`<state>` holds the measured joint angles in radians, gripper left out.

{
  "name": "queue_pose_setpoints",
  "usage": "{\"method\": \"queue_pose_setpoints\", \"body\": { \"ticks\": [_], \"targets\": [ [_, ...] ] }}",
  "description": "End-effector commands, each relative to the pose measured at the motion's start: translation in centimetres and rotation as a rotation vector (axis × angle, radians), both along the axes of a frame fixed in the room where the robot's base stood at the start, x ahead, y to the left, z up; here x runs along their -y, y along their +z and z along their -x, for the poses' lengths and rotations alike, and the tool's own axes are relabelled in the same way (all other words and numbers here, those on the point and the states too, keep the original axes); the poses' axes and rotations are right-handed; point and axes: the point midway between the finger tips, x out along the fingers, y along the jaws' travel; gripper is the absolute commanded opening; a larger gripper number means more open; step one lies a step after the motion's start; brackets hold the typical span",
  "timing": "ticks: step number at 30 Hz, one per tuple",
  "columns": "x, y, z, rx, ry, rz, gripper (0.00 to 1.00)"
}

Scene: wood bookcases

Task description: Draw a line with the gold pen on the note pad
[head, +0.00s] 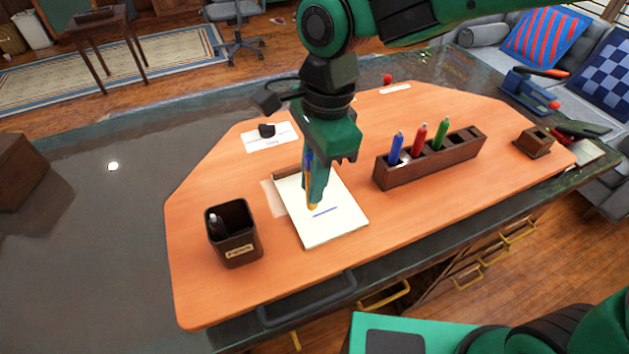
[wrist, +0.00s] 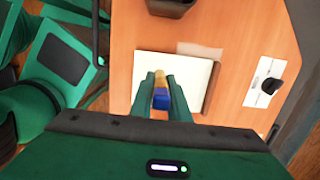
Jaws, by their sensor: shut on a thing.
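The note pad (head: 335,228) lies on the orange desk board, with a short blue line (head: 325,211) on its page. My gripper (head: 316,190) is over the pad, pointing down, shut on a pen with a gold part and a blue end. The gold tip (head: 312,206) is at the page beside the blue line; I cannot tell if it touches. In the wrist view the gold pen (wrist: 162,82) stands between the fingers of my gripper (wrist: 161,92), over the pad (wrist: 144,65). My fingers hide part of the pen and page.
A dark pen cup (head: 233,240) holding a pen stands left of the pad. A wooden holder (head: 430,160) with blue, red and green pens stands to the right. A white card with a black object (head: 267,130) lies behind. A small wooden box (head: 535,142) is at far right.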

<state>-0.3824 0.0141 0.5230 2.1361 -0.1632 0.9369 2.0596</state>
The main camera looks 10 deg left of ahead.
Motion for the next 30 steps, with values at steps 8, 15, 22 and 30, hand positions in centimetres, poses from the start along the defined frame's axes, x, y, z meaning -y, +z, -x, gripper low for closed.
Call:
{"method": "queue_pose_setpoints", "body": {
  "ticks": [8,15,22,30],
  "targets": [
    [0.0,2.0,-0.1,0.001,-0.002,0.0,0.0],
    [0.0,3.6,-0.1,0.002,-0.001,0.0,0.0],
    [0.0,5.2,-0.1,0.002,-0.001,-0.001,0.0],
    [0.0,6.3,0.0,0.001,-0.001,0.0,0.0]
  ]
}}
